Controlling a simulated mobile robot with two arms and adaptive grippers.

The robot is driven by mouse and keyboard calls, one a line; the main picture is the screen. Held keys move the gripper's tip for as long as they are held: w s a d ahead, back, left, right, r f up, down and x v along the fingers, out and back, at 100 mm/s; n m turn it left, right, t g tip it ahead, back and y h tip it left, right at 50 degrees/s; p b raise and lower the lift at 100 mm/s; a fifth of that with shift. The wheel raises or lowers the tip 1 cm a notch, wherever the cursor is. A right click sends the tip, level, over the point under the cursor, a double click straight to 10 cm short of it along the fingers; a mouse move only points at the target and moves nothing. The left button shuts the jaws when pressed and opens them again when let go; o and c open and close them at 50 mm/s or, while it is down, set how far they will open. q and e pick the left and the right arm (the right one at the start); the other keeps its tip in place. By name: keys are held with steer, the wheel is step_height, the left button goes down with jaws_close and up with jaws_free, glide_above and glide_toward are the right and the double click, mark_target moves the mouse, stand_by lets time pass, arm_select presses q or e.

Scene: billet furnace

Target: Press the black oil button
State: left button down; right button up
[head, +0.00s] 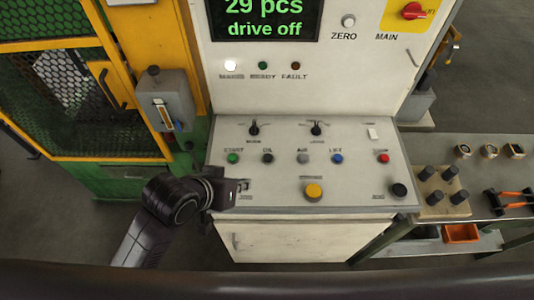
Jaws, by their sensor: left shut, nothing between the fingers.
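The black oil button (267,159) is on the sloped control panel (350,165), to the right of the green START button (233,158). It is small and uncovered. My left gripper (242,186) is shut and empty at the panel's lower left edge, below the START and oil buttons in the picture and apart from the oil button. I cannot tell its height above the panel. My right gripper is not in view.
Two black selector knobs (254,127) (316,127) stand above the button row. A grey, a blue (337,159) and a red button (384,158) lie farther right. A yellow button (314,191) and larger black button (398,190) sit lower. A side table (486,203) stands right.

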arm_select(q)
steer(key=w+d+r+h, duration=0.2)
steer(key=w+d+r, duration=0.2)
steer(key=w+d, duration=0.2)
step_height(320, 180, up, 2)
steer(key=n, duration=0.2)
glide_above(266, 158)
steer(key=shift+r, duration=0.1)
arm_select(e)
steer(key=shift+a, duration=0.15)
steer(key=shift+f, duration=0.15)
arm_select(q)
step_height(266, 158, down, 6)
steer(key=b, duration=0.7)
steer(key=shift+f, duration=0.25)
steer(key=shift+f+b, duration=0.3)
steer(key=shift+f, duration=0.8)
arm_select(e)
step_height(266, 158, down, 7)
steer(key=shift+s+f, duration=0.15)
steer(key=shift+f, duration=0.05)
arm_select(q)
steer(key=shift+f, duration=0.1)
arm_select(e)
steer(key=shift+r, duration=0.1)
